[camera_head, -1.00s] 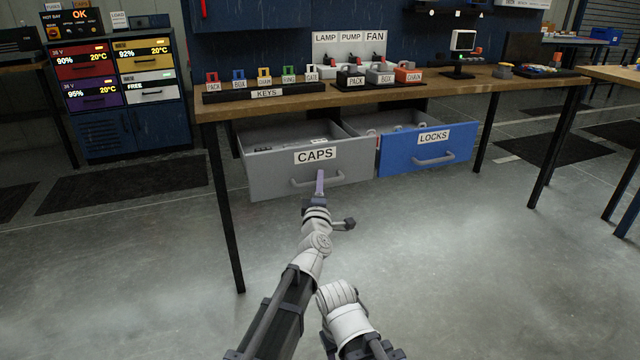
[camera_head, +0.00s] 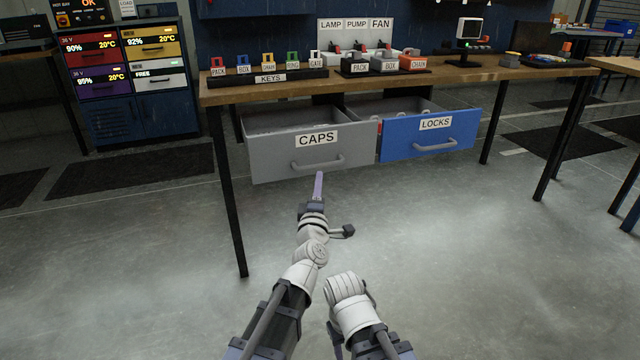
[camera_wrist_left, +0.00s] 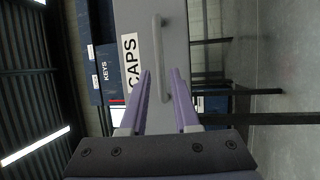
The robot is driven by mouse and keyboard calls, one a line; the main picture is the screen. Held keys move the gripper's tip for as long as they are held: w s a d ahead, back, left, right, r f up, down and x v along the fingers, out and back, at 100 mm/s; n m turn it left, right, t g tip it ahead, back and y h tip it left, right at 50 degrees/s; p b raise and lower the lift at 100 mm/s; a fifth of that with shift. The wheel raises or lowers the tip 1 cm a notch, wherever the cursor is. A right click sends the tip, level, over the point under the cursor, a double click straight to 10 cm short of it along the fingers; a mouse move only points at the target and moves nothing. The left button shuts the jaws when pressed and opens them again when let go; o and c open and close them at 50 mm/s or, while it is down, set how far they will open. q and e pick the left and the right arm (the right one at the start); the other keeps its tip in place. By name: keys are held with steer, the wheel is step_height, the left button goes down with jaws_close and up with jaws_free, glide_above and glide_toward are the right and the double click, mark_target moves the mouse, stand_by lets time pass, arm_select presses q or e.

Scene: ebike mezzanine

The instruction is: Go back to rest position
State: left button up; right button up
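My left gripper (camera_head: 319,182) is in the lower middle of the head view, its purple fingers pointing at the grey CAPS drawer (camera_head: 275,157). Its fingertips sit just below the drawer's bar handle (camera_head: 317,164) in that view. In the left wrist view the two fingers (camera_wrist_left: 164,95) are apart with nothing held between them. The handle (camera_wrist_left: 158,45) shows ahead of them, and the gripper seems clear of it. My right arm is folded at the bottom of the head view; its gripper does not show.
The CAPS drawer and the blue LOCKS drawer (camera_head: 460,130) both stand pulled out under the wooden workbench (camera_head: 460,80). Dark table legs (camera_head: 228,200) stand left and right. A battery cabinet (camera_head: 150,115) is at the left. The grey floor (camera_head: 480,260) in front is clear.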

arm_select(q)
steer(key=s+a+f+m+g+h, duration=0.1)
steer(key=s+f+m+g+h, duration=0.1)
steer(key=s+f+m+g, duration=0.45)
steer(key=s+a+f+m+g+h, duration=0.15)
steer(key=f+m+g, duration=0.35)
steer(key=f, duration=0.5)
steer(key=s+a+f+m+g+y, duration=0.2)
steer(key=s+a+f+m+g, duration=0.25)
steer(key=s, duration=0.45)
steer(key=s+a+f+m+g+y, duration=0.1)
steer(key=s+a+f+g+y, duration=0.2)
steer(key=s+a+f, duration=0.35)
steer(key=s+d+r+m+g+p, duration=0.1)
steer(key=s+d+r+m+p, duration=0.25)
steer(key=s+d+r, duration=0.45)
step_height(320, 180, up, 35)
steer(key=w+d+p, duration=0.1)
steer(key=p, duration=3.6)
steer(key=shift+d+f+y, duration=0.15)
steer(key=shift+y, duration=0.2)
